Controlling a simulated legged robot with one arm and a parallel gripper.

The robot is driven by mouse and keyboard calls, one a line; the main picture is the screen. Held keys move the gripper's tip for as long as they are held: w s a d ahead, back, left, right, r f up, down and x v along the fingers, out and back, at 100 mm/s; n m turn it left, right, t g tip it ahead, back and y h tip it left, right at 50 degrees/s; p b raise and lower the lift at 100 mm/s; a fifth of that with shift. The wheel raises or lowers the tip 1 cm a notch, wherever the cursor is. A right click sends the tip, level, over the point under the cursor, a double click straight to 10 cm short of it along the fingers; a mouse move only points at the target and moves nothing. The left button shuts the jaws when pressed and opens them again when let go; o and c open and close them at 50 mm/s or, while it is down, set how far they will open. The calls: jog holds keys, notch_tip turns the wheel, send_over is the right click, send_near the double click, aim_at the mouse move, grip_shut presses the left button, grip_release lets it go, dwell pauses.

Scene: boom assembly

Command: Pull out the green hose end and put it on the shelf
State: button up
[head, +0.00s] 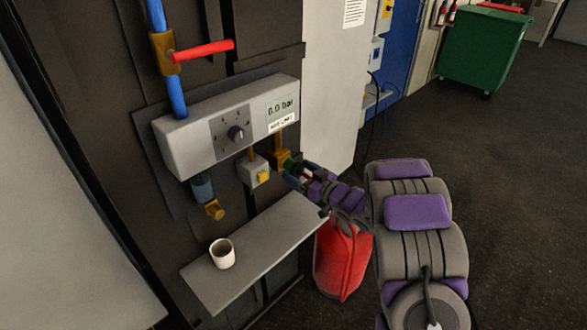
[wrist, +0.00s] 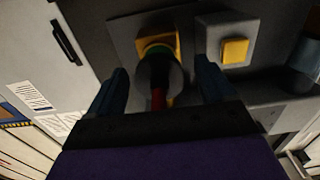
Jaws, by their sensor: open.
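The green hose end (wrist: 157,50) sits at the brass-yellow fitting (wrist: 172,42) on the panel. Only a green ring shows in the wrist view, with a dark, blurred part and a red piece below it. In the head view a little green (head: 291,158) shows between the fitting and my gripper. My gripper (head: 291,174) is open at the hose end. In the wrist view one finger of my gripper (wrist: 160,82) is on each side of the hose end, with gaps visible. The grey shelf (head: 258,247) is below the pressure unit and holds a white cup at its near left part.
The white cup (head: 222,256) stands on the shelf; the shelf's right part is clear. A box with a yellow button (head: 262,176) is left of the fitting. The pressure unit (head: 190,145) reads 0.0 bar. A red cylinder (head: 333,270) stands beside the shelf.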

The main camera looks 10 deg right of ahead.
aim_at(303, 174)
jog(key=shift+p+x, duration=0.35)
jog(key=shift+x, duration=0.7)
jog(key=shift+w+r, duration=0.1)
jog(key=shift+p, duration=0.6)
dwell(0.4)
jog(key=c, duration=1.4)
jog(key=shift+p+v, duration=0.35)
jog(key=shift+v, duration=2.65)
